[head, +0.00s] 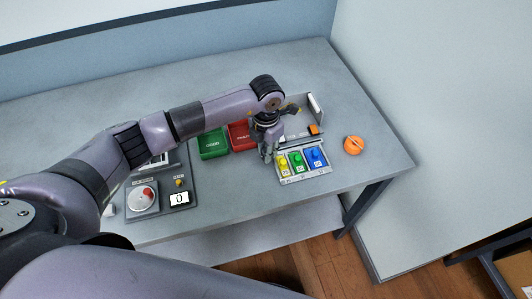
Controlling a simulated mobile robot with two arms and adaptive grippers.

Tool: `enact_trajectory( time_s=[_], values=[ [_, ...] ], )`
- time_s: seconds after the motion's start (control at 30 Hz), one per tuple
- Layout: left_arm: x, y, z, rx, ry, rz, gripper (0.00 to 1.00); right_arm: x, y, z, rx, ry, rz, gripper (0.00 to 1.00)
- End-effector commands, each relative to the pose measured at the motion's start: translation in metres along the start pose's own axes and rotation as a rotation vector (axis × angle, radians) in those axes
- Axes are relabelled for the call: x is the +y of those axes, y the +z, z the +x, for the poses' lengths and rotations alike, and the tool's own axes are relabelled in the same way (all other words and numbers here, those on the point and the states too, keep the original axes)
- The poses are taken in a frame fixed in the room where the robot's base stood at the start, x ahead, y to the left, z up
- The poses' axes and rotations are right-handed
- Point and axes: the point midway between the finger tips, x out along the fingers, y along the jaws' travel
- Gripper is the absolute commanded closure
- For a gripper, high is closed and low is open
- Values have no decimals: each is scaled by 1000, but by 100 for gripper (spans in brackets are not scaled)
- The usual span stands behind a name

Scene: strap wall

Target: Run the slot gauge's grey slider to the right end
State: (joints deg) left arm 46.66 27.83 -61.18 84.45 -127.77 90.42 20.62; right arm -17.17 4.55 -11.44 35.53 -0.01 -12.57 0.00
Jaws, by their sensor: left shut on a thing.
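My left gripper (267,150) reaches down at the left end of the slot gauge (305,142), a pale strip with a dark slot behind the coloured blocks. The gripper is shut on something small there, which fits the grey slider. The slider itself is hidden by the fingers. The slot to the right of the gripper looks clear. My right gripper is not in view.
Just in front is a tray with yellow (283,165), green (296,161) and blue (317,157) parts. Behind is a grey fixture with an orange block (313,129). Red (241,135) and green (212,144) bins stand left, an orange ball (353,145) right.

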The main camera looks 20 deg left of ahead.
Motion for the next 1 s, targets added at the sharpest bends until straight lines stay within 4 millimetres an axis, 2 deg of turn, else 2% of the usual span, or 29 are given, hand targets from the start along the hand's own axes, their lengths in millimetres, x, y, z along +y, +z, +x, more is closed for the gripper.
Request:
enact_trajectory(
  time_s=[0.03, 0.1, 1.0],
  values=[
    [1, -4, 8, 14, 4, -1, 90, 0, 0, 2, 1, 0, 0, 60],
    [0, -2, 8, 14, 4, -1, 90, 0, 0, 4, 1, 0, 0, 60],
    [-25, 38, 10, 15, 1, 0, 90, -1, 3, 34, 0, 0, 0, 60]
  ],
)
